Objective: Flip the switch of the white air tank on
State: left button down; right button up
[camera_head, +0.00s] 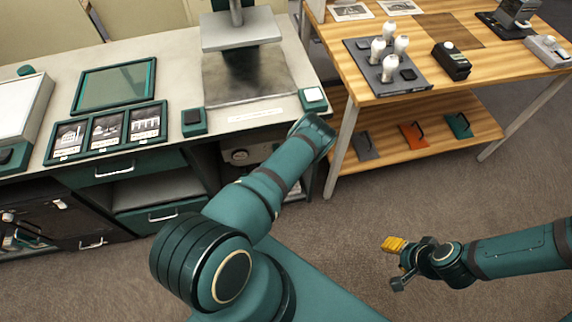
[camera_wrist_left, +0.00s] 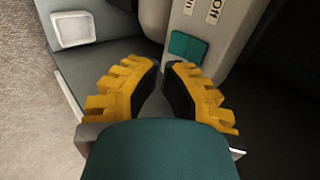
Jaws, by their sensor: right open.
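The white air tank housing (camera_wrist_left: 222,30) shows in the left wrist view, with a teal rocker switch (camera_wrist_left: 187,47) below small On and Off labels. I cannot tell which way the switch is set. My left gripper's two yellow fingers (camera_wrist_left: 165,68) are just short of the switch in the picture, tips close together; contact cannot be judged. In the head view my left arm reaches to the bench's right end and hides its gripper. A whitish unit with a round dial (camera_head: 238,156) shows under the bench beside that arm. My right gripper (camera_head: 394,262) is open and empty above the carpet.
The bench (camera_head: 190,70) holds a press (camera_head: 241,30), a green frame (camera_head: 115,86) and picture cards (camera_head: 108,130). A wooden table (camera_head: 440,45) with a lower shelf stands to the right. A white square pad (camera_wrist_left: 72,28) is left of my left fingers.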

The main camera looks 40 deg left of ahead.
pick_arm(q)
jog(key=p+v, duration=0.2)
jog(key=v, duration=0.6)
jog(key=shift+d+r, duration=0.2)
jog(key=shift+r, duration=0.1)
jog(key=shift+s, duration=0.1)
